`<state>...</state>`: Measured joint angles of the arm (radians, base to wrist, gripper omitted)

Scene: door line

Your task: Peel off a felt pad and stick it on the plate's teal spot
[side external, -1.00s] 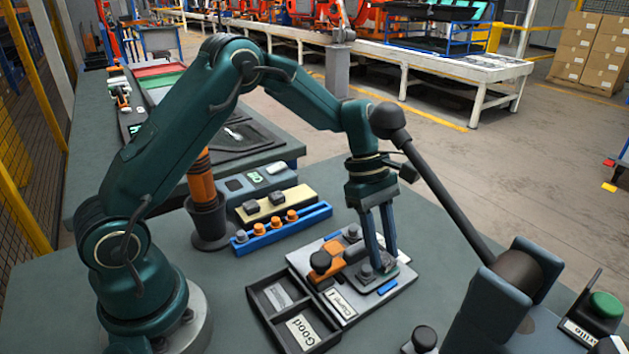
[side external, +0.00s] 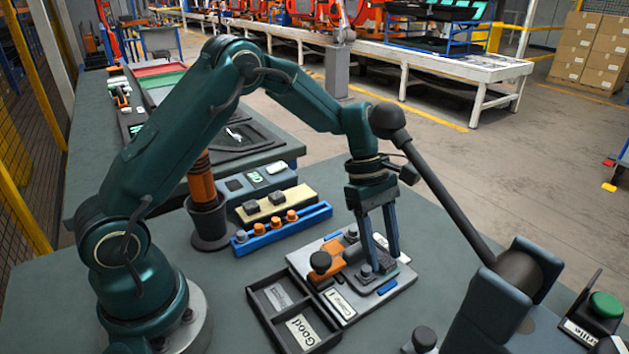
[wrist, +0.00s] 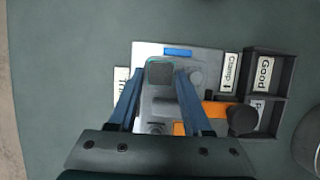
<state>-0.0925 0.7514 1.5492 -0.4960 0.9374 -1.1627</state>
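The dark grey felt pad (wrist: 160,72) lies on the metal plate (wrist: 160,108), with a thin teal edge showing along its far side in the wrist view. The teal spot is otherwise hidden under it. My gripper (side external: 384,256) is over the plate in the side view. Its two fingers stand apart, one on each side of the pad in the wrist view (wrist: 158,86), with gaps between them and the pad. More dark pads (side external: 277,197) sit on a cream backing strip (side external: 300,197) at the back.
The plate is in a grey fixture (side external: 400,285) with an orange clamp (side external: 326,273) and black knob (side external: 320,261). A black two-bin tray (side external: 262,313), one bin labelled Good, is beside it. A blue rack (side external: 270,236) of orange knobs stands behind. A green button (side external: 606,304) is far right.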

